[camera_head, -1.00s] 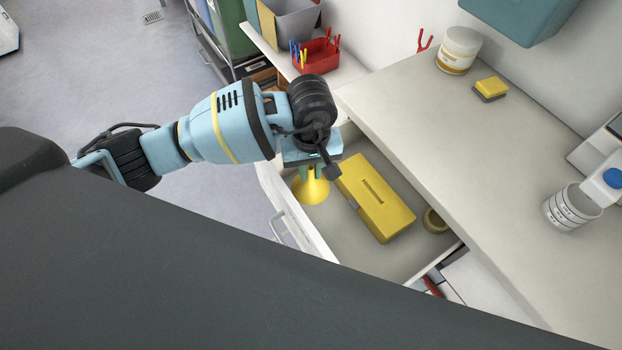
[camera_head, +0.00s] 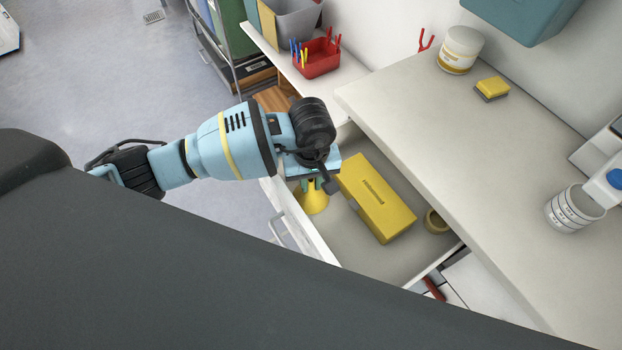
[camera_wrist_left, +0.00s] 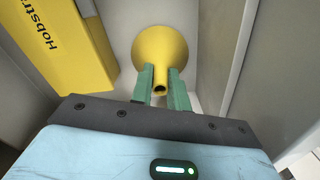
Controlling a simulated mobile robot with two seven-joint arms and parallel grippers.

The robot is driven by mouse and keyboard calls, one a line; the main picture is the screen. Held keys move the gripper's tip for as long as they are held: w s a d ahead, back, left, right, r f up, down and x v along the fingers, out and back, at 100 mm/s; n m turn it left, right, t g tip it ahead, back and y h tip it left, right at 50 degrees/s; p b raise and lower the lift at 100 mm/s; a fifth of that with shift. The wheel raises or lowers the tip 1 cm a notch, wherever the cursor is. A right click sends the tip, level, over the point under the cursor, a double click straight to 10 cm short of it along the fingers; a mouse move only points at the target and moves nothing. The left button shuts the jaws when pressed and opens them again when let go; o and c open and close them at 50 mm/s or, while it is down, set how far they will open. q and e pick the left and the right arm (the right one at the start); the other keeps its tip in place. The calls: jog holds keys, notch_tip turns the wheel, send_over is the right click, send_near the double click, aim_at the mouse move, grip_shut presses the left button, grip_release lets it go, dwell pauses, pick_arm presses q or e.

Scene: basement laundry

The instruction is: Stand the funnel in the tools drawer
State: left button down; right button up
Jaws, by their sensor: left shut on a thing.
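The yellow funnel (camera_head: 314,201) is at the near-left part of the open tools drawer (camera_head: 352,240), wide mouth down and spout up. In the left wrist view the funnel (camera_wrist_left: 163,52) shows its spout between the green fingers of my left gripper (camera_wrist_left: 162,90). My left gripper (camera_head: 313,184) is over the drawer and shut on the spout. Whether the funnel's rim touches the drawer floor I cannot tell. My right gripper is not in view.
A yellow box (camera_head: 376,198) lies in the drawer right of the funnel, with a tape roll (camera_head: 435,220) beyond it. The countertop (camera_head: 440,115) overhangs the drawer's right side. The drawer's front wall and handle (camera_head: 283,231) are close on the left.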

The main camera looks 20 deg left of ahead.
pick_arm(q)
jog(key=c, duration=1.3)
grip_release()
jog(key=shift+c, duration=0.2)
notch_tip(320, 180, up, 12)
jog(key=shift+r+p, duration=0.15)
jog(key=shift+p, duration=0.2)
